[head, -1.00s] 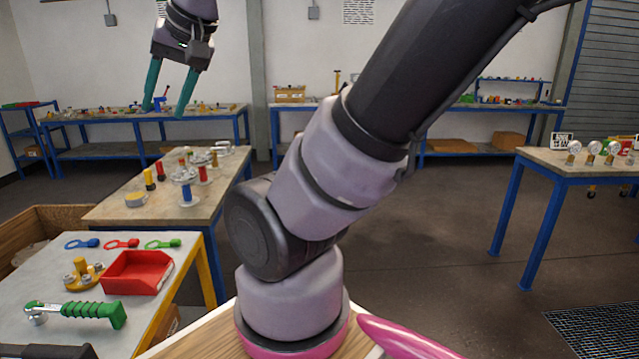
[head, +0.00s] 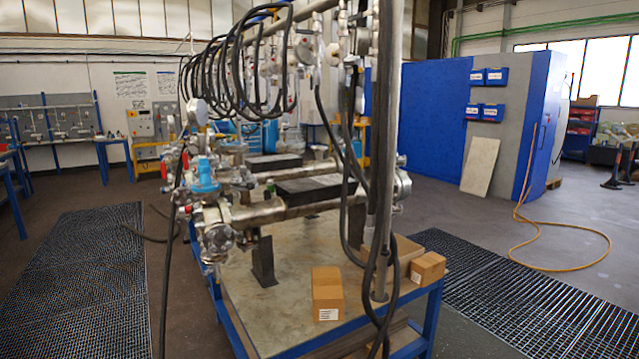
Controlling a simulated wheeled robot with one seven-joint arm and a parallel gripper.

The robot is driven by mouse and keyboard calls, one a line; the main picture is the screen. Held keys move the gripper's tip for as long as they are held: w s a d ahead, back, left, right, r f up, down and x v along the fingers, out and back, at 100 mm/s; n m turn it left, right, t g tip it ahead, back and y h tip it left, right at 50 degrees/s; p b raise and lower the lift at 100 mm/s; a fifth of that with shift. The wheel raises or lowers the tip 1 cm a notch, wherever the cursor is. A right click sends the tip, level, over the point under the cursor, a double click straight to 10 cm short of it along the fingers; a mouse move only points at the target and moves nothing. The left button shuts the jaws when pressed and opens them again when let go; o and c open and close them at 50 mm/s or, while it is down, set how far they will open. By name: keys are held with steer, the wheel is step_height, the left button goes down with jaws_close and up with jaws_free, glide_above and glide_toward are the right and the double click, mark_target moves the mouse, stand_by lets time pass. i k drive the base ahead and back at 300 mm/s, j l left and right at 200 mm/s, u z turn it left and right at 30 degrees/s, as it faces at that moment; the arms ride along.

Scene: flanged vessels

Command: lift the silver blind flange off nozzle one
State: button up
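My gripper and arm are not in the head view now. I cannot make out a silver blind flange or a nozzle marked one. A pipe assembly (head: 290,207) of metal pipes lies along a blue-framed table. A round metal flange-like end (head: 402,186) sits at its right, and another metal fitting (head: 217,243) at its left front end. A blue valve-like part (head: 203,176) sits above the left end. I cannot tell whether any of these is part of the task.
The table (head: 272,318) also bears cardboard boxes (head: 327,293) (head: 428,267). Black hoses (head: 234,70) hang over it. Floor gratings (head: 80,280) (head: 530,295) lie on both sides. A blue partition (head: 420,120) stands behind at the right. An orange hose (head: 560,268) lies on open floor there.

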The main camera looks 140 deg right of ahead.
mark_target(242, 172)
steer(key=z, duration=4.25)
steer(key=i+l+u, duration=0.2)
steer(key=i+l, duration=0.65)
steer(key=i, duration=0.15)
